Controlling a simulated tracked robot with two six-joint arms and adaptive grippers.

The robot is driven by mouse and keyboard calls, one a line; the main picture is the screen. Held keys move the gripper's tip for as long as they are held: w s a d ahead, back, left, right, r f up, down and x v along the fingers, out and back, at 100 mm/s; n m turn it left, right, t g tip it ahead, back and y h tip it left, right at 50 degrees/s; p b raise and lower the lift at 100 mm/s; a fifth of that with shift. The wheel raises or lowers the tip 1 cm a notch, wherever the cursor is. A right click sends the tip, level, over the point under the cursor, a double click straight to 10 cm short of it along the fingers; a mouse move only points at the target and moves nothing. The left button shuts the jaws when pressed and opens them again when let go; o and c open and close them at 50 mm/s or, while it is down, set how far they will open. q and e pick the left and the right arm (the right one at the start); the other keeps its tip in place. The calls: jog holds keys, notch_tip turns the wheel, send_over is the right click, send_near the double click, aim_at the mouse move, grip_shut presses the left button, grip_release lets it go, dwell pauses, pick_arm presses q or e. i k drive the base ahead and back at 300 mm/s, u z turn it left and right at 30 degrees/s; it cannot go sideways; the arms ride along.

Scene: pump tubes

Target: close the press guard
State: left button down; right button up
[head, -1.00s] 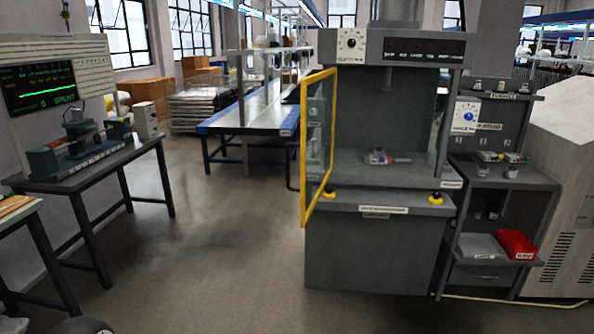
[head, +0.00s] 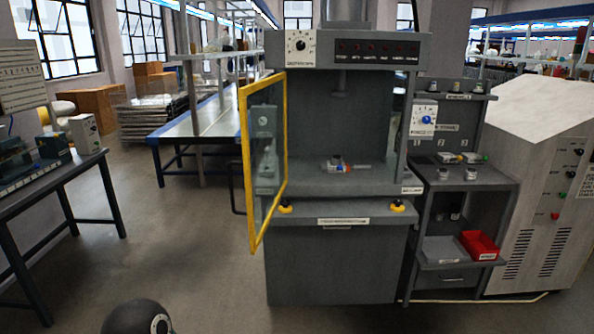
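The press (head: 335,262) is a grey cabinet standing ahead of me, with a dark work opening. Its guard (head: 247,160) is a clear panel in a yellow frame. The guard is swung open at the press's left side, its free edge out toward me. Neither gripper shows; only a dark rounded piece, probably mine, is at the bottom left edge.
A dark bench (head: 92,160) with equipment stands at the left. A shelf unit with a red bin (head: 482,246) and a grey bin stands right of the press, beside a light grey machine (head: 540,190). The floor (head: 190,235) in front and to the left is clear.

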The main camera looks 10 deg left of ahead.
aim_at(254, 241)
jog(key=i, duration=1.15)
jog(key=u, duration=0.65)
